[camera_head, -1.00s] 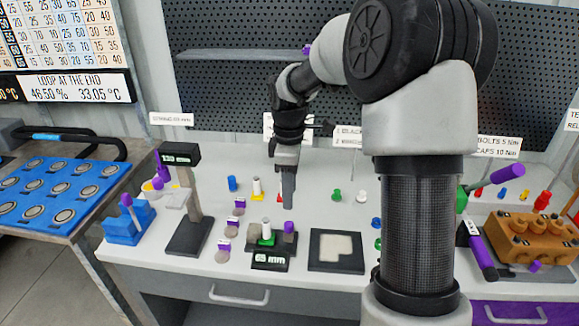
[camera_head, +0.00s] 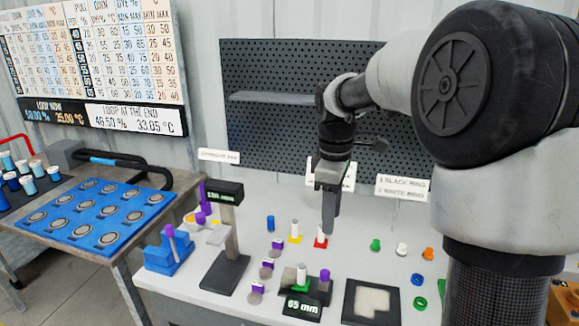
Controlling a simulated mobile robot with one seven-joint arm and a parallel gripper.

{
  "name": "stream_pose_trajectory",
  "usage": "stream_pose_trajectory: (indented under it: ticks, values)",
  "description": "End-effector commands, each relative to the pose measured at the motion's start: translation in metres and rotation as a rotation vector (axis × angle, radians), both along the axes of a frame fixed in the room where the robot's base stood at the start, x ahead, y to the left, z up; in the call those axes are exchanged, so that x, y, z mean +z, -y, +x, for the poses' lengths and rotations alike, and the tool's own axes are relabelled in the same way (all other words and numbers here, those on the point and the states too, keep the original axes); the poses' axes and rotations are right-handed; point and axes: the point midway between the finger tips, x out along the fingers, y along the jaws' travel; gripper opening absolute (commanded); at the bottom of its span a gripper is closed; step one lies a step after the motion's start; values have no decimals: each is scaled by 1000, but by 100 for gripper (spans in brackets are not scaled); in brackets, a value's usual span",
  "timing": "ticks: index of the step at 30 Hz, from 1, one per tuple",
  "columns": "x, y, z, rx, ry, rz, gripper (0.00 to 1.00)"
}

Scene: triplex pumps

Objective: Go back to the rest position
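My gripper (camera_head: 329,215) points down over the back middle of the white workbench (camera_head: 205,306). Its narrow fingers look close together, but the view does not show whether a gap lies between them. A small white cylinder on a red base (camera_head: 321,241) stands just beside the fingertips, partly hidden by them. I cannot tell whether the fingers touch it. My arm fills the right side of the view and hides that end of the bench.
A black stand with a display (camera_head: 228,240), a blue block (camera_head: 168,256), a 65 mm fixture (camera_head: 303,305) and a black-framed pad (camera_head: 372,303) stand on the bench. Small coloured parts such as an orange one (camera_head: 428,254) lie around. A blue tray (camera_head: 112,217) is on the left table.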

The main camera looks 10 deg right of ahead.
Motion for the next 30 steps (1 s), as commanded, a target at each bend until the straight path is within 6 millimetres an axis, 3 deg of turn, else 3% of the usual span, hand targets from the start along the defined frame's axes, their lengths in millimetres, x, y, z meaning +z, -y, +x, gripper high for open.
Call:
stream_pose_trajectory:
  ticks: [1, 3, 9, 15, 18, 24, 30]
  values:
    - [21, -4, -14, -50, 32, -16, 40]
    - [41, -8, -36, -148, 76, -28, 40]
    - [85, -15, -106, -459, 219, -2, 40]
    - [108, -20, -173, -765, 347, 118, 40]
    - [113, -22, -198, -886, 389, 193, 40]
    - [112, -27, -223, -1022, 424, 294, 40]
    - [109, -28, -226, -1047, 428, 312, 40]
